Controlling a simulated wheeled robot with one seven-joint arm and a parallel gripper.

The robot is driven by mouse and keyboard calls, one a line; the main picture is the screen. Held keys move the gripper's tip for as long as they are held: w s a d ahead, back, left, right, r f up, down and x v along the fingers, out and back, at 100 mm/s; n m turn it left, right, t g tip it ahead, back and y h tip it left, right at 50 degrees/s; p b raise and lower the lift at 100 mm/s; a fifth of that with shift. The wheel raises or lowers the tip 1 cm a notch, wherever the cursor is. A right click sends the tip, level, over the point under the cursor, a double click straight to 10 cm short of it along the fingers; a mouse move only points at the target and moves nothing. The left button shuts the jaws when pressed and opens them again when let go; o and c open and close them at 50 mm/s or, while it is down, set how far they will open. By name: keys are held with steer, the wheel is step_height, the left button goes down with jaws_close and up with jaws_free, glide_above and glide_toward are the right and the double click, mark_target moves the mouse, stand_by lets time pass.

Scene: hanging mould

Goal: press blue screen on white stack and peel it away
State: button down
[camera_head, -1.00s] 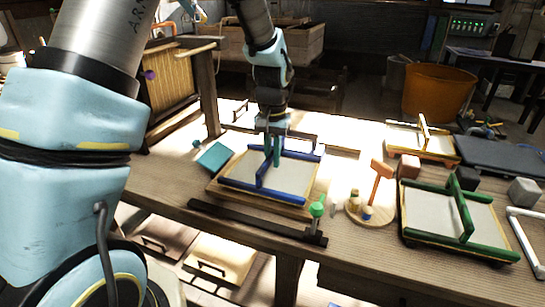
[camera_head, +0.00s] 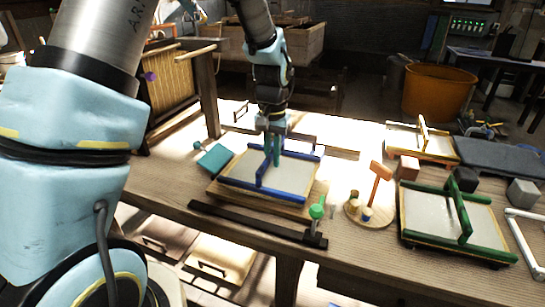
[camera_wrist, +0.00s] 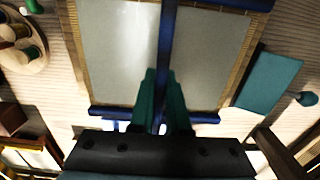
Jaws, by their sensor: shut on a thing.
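The blue screen (camera_head: 289,177), a blue-framed pale panel with a blue bar across its middle, lies on a wooden board (camera_head: 225,194) on the bench. My gripper (camera_head: 273,155) is over its far half, shut on the blue bar. In the wrist view the teal fingers of my gripper (camera_wrist: 162,118) close on the bar of the blue screen (camera_wrist: 115,45), with pale sheet on both sides. I cannot tell whether the screen touches the board all round. I cannot make out a separate white stack; it may be hidden under the screen.
A green-framed screen (camera_head: 485,224) and a yellow-framed screen (camera_head: 405,137) lie to the right. An orange mallet (camera_head: 381,172) and small pots stand between. A black bar with a green knob (camera_head: 316,211) runs along the front edge. A teal block (camera_head: 215,158) lies left.

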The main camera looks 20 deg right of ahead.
steer(key=shift+r+p, duration=0.45)
steer(key=shift+r, duration=0.25)
steer(key=shift+r, duration=0.1)
steer(key=shift+r+p, duration=2.85)
steer(key=shift+r, duration=0.6)
steer(key=shift+r, duration=0.1)
